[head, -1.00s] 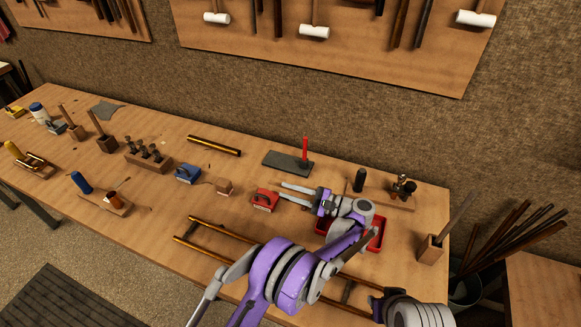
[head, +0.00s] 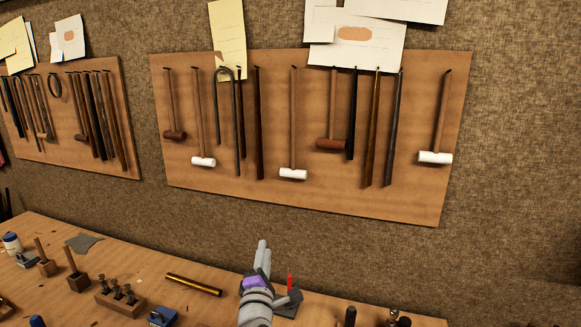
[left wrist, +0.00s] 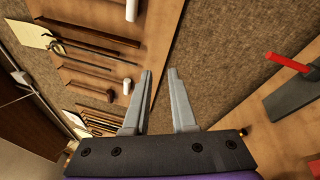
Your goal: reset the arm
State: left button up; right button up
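My left gripper (head: 262,252) shows low in the middle of the head view, its grey fingers pointing up toward the wall above the back of the bench. In the left wrist view its two fingers (left wrist: 159,72) stand apart, with only wall and board visible between them. It is open and empty. My left arm below the wrist is out of the head view. My right arm and gripper are not in view.
The workbench (head: 60,295) holds a brass tube (head: 193,285), wooden tool blocks (head: 118,299) and a dark plate with a red upright rod (head: 290,284). A pegboard of hammers and rods (head: 275,120) hangs on the wall behind. The air around the gripper looks clear.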

pick_arm(q)
jog(key=s+a+f+m+g, duration=0.3)
jog(key=s+f+m, duration=0.4)
jog(key=s, duration=0.4)
jog(key=s+a+f+m+g, duration=0.4)
jog(key=s+f+m+g, duration=0.2)
jog(key=s, duration=0.6)
jog(key=s+a+f+m+g, duration=0.4)
jog(key=s+f+m, duration=0.4)
jog(key=s, duration=0.4)
jog(key=shift+s+a+f+m+g, duration=0.15)
jog(key=shift+f+m+g, duration=0.25)
jog(key=shift+f, duration=0.1)
